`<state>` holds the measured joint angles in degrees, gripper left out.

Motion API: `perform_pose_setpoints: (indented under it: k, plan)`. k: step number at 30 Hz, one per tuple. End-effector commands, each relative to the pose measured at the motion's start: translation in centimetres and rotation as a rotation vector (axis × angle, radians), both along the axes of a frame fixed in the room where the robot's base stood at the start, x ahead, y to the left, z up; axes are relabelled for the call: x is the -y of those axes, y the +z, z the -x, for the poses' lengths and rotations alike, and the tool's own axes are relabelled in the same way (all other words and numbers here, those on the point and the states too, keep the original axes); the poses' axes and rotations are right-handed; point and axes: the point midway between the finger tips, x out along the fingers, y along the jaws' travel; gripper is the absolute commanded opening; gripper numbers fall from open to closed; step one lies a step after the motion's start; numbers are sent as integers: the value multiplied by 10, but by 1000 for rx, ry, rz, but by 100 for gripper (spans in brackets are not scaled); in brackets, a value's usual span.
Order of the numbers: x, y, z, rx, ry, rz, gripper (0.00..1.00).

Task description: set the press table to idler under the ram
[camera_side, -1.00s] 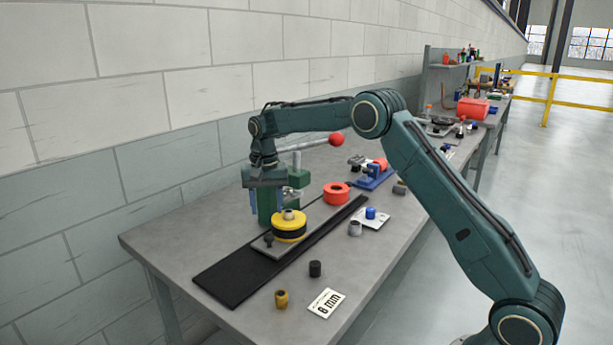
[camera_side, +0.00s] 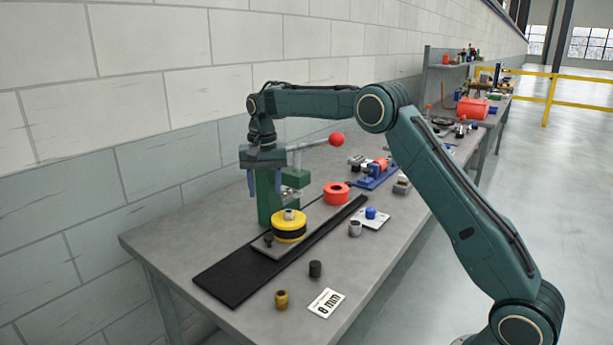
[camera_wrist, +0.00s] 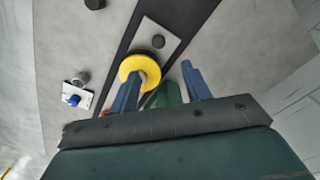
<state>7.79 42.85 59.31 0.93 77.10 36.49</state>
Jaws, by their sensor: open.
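The press (camera_side: 266,203) is a green frame with a lever ending in a red ball (camera_side: 336,139). Its ram (camera_side: 291,193) is partly hidden. The press table, a grey plate (camera_side: 264,250), lies on a black track (camera_side: 229,280) with a dark knob (camera_side: 268,239) at its near end. A yellow-and-black wheel (camera_side: 289,228) with a grey bushing sits on it, just in front of the ram. I cannot tell which is the idler. My gripper (camera_side: 264,186) is open, empty and raised beside the press; its fingers (camera_wrist: 160,88) point down.
A white card with a blue plug (camera_side: 370,214), a grey bushing (camera_side: 355,229), a black bushing (camera_side: 315,269), a brass bushing (camera_side: 281,299) and an "8 mm" card (camera_side: 326,303) lie right of the track. A blue fixture (camera_side: 376,178) stands farther back. The table's near left is clear.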

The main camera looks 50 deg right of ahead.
Motion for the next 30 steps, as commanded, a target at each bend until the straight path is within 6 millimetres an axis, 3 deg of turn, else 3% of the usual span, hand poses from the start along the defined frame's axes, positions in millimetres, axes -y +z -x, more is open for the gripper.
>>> perform_pose_setpoints:
  k: [13,21,30]
  plan:
    - [-35,-9,18,155,-15,126,48]
    - [-39,-10,38,247,-2,244,48]
    - [-38,-10,42,266,4,275,48]
